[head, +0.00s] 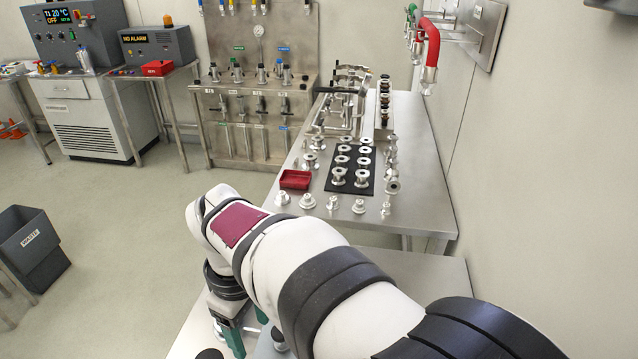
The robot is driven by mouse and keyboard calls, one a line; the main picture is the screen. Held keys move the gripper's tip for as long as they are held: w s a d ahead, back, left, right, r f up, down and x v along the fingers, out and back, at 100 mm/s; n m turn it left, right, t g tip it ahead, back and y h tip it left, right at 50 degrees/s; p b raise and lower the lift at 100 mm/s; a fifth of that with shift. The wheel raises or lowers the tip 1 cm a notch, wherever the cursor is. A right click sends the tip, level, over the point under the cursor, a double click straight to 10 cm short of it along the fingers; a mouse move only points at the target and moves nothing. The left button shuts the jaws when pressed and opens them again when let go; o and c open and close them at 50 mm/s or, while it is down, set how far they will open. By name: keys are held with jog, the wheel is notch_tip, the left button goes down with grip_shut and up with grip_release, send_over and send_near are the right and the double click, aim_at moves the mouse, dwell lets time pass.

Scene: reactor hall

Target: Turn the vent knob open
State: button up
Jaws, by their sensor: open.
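My gripper (250,332) hangs below the end of my arm at the bottom of the head view, over a pale surface. Its green-edged fingers are open, and I see nothing held between them. My arm hides part of it. I cannot tell for sure which thing is the vent knob. A row of dark-topped valve knobs (262,72) stands on the steel panel (300,107) at the back, with small coloured labels too small to read.
A steel table (425,180) at the right carries several metal flanges, a black mat (331,187) and a red tray (295,173). A red hose (432,45) hangs on the right wall. A waste bin (33,245) stands at left. The floor between is clear.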

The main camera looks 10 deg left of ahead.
notch_tip(320, 180, down, 16)
jog(key=shift+r, duration=0.25)
jog(key=shift+c, duration=0.3)
grip_shut()
